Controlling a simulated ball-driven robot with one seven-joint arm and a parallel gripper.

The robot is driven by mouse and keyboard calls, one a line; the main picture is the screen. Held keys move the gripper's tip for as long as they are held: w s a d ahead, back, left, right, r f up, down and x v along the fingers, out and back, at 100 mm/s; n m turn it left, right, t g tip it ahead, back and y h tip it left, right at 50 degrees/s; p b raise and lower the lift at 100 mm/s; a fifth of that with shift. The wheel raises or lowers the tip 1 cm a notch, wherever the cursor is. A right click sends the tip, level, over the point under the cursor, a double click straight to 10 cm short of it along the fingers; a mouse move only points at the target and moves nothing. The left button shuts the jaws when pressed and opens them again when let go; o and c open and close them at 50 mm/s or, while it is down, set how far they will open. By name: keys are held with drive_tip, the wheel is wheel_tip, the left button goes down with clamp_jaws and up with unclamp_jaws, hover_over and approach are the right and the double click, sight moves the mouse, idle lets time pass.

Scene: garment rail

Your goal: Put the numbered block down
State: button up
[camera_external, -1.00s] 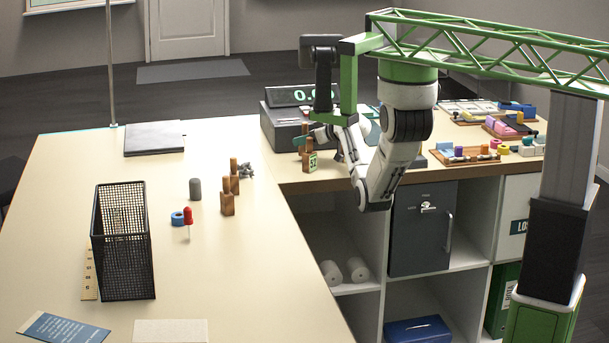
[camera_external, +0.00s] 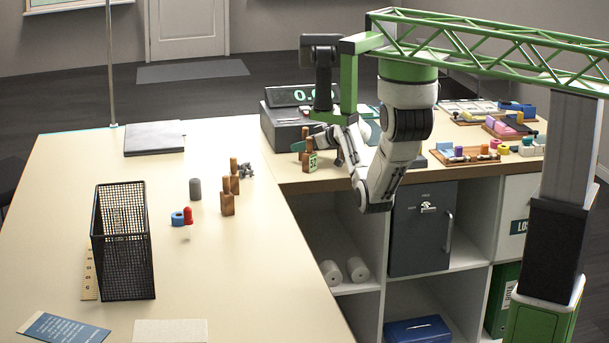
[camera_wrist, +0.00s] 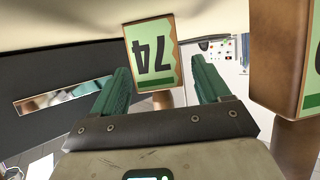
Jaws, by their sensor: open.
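A wooden block with a green label reading 74 (camera_wrist: 150,55) shows inverted in the wrist view, with its brown neck between and beyond my two teal fingers. My gripper (camera_wrist: 160,66) is open, and the fingers stand apart on either side of the neck. A second wooden block with a green edge (camera_wrist: 282,60) is close on the right. In the external view, a green-labelled block (camera_external: 309,162) stands upright at the edge of the counter, another brown block beside it. My gripper (camera_external: 328,143) is just right of them; its number is too small to read there.
Several brown peg-like blocks (camera_external: 228,203) stand on the left counter near a grey cylinder (camera_external: 195,189), a blue ring (camera_external: 177,218) and a black mesh basket (camera_external: 150,240). A register (camera_external: 285,125) is behind my gripper. Trays of small items (camera_external: 465,155) lie to the right.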

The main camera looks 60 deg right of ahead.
drive_tip(key=shift+r, duration=0.25)
drive_tip(key=shift+s, duration=0.4)
drive_tip(key=v, duration=1.1)
drive_tip(key=shift+b, duration=0.35)
drive_tip(key=shift+s+r, duration=0.1)
drive_tip(key=c, duration=0.4)
drive_tip(key=shift+r, duration=0.1)
